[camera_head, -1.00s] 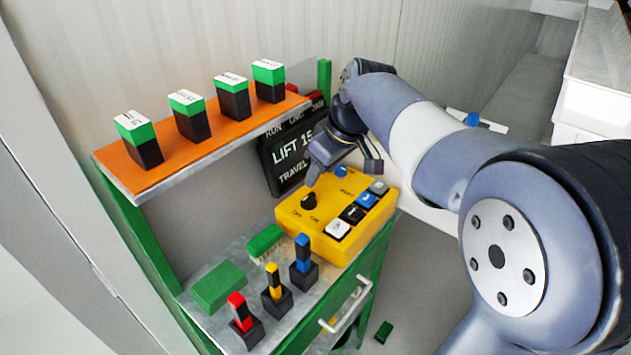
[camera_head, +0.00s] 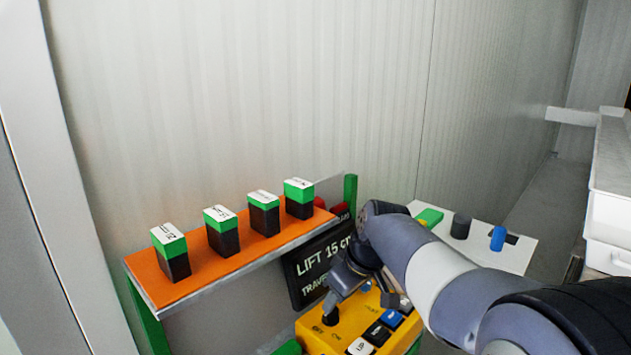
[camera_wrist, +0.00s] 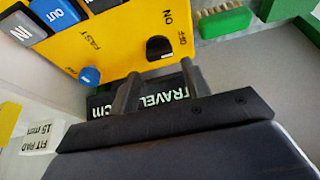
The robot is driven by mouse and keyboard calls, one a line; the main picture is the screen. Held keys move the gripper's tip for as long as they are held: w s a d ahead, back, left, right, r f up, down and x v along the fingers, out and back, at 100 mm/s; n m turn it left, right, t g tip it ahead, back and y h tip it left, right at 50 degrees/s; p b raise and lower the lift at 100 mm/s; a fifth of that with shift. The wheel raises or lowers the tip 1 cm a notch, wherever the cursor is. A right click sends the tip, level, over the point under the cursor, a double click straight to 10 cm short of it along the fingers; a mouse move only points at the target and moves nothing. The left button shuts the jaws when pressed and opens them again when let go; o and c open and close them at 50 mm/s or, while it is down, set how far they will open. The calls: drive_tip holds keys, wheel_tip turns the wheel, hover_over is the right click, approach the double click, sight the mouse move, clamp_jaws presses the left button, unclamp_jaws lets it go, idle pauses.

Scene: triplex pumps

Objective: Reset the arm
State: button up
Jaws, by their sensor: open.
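My gripper (camera_head: 354,295) hangs over the yellow control box (camera_head: 322,344), close to its black knob (camera_head: 330,308). In the wrist view, my gripper (camera_wrist: 160,82) has its two fingers apart with nothing held between them. The yellow box (camera_wrist: 110,40) lies just beyond the fingertips, with the black ON/OFF knob (camera_wrist: 159,47) and a blue knob (camera_wrist: 90,76) near them. I cannot tell whether a finger touches the box. My arm reaches in from the right in the head view.
A dark sign (camera_head: 318,268) reading LIFT 15 cm stands behind my gripper. Several green-and-black blocks stand on the orange shelf (camera_head: 225,262) at left. A white surface (camera_head: 505,254) at right holds a blue cylinder (camera_head: 497,238). A green brush (camera_wrist: 225,20) lies beside the box.

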sight(333, 312)
drive_tip(key=x, duration=0.5)
idle(0.3)
